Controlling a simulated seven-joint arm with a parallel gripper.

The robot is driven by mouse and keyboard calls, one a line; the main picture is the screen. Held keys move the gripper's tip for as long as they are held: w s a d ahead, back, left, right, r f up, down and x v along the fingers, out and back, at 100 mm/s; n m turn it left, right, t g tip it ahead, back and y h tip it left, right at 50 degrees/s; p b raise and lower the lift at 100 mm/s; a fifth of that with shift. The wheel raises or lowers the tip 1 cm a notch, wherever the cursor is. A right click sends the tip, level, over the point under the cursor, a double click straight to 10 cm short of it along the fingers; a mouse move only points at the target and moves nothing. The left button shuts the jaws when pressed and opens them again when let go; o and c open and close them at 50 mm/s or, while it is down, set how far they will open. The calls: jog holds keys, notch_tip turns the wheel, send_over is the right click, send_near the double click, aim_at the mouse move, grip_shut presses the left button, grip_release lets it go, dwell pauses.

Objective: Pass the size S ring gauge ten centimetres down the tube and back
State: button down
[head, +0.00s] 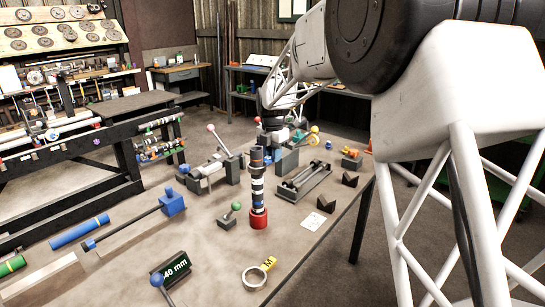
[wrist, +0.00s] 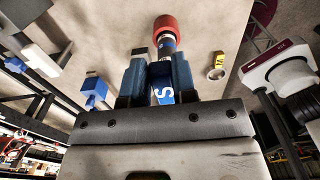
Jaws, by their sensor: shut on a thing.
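The tube (head: 258,192) stands upright on the table in a red base (head: 259,218), with dark, white and blue bands. Its red base also shows in the wrist view (wrist: 165,25). My gripper (wrist: 159,78) is shut on the blue tag of the size S ring gauge (wrist: 163,95), marked with a white S. In the head view my gripper (head: 272,143) is close beside the upper end of the tube. The ring is mostly hidden; I cannot tell for certain whether it is around the tube.
A ring gauge with a yellow M tag (head: 255,277) lies near the front edge. A green-knobbed lever (head: 229,215) stands left of the tube. A 40 mm block (head: 171,267), V-blocks (head: 325,204) and a railed fixture (head: 304,181) are around. A white card (head: 314,221) lies right.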

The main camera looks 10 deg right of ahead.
jog(key=shift+r, duration=0.3)
jog(key=shift+r, duration=1.4)
jog(key=shift+r, duration=0.7)
jog(key=shift+r, duration=1.4)
jog(key=shift+r, duration=0.7)
jog(key=shift+r, duration=1.4)
jog(key=shift+r, duration=0.1)
